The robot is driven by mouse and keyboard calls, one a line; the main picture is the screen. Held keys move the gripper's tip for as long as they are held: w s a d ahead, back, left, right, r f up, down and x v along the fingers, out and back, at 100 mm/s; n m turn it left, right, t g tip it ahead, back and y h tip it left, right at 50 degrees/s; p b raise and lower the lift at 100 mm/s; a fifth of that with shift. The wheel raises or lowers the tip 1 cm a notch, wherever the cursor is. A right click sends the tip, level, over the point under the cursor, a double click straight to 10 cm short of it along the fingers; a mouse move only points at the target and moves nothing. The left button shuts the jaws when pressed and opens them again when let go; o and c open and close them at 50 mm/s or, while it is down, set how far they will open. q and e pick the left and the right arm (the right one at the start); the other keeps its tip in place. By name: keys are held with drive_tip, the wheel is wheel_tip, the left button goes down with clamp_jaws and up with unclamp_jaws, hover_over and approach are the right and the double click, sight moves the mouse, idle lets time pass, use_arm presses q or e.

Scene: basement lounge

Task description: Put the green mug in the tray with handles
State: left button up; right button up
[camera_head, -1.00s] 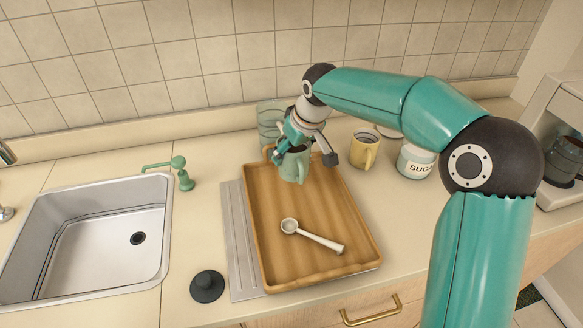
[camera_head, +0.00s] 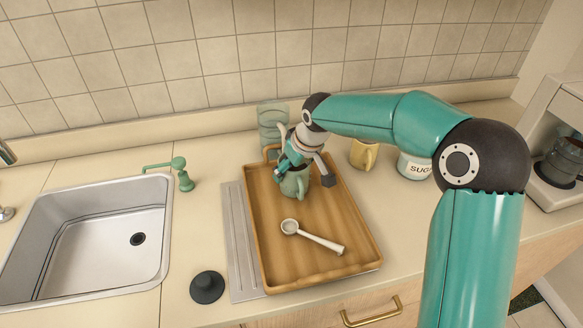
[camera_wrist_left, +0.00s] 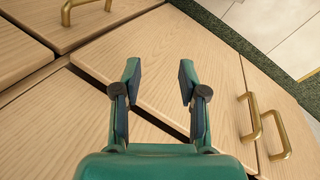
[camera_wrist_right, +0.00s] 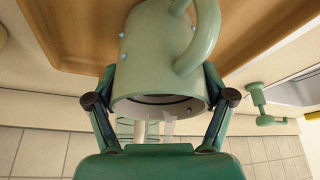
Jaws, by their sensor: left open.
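The green mug (camera_head: 296,184) is over the back part of the wooden tray with handles (camera_head: 268,240), inside its rim in the head view. I cannot tell whether its base touches the tray floor. My right gripper (camera_head: 305,168) reaches down to the mug. In the right wrist view my right gripper (camera_wrist_right: 160,76) has its fingers against both sides of the mug (camera_wrist_right: 155,55), whose handle shows on the right. My left gripper (camera_wrist_left: 159,72) is open and empty in front of the wooden cabinet fronts, outside the head view.
A white scoop (camera_head: 312,237) lies in the tray's middle. A yellow mug (camera_head: 364,154) and a sugar jar (camera_head: 413,165) stand to the right, partly behind my arm. A green glass (camera_head: 271,123) stands behind the tray. The sink (camera_head: 100,240) is left.

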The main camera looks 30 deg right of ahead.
drive_tip(key=shift+o, duration=1)
drive_tip(key=shift+r, duration=0.25)
drive_tip(key=v, duration=1.2)
drive_tip(key=shift+f, duration=0.1)
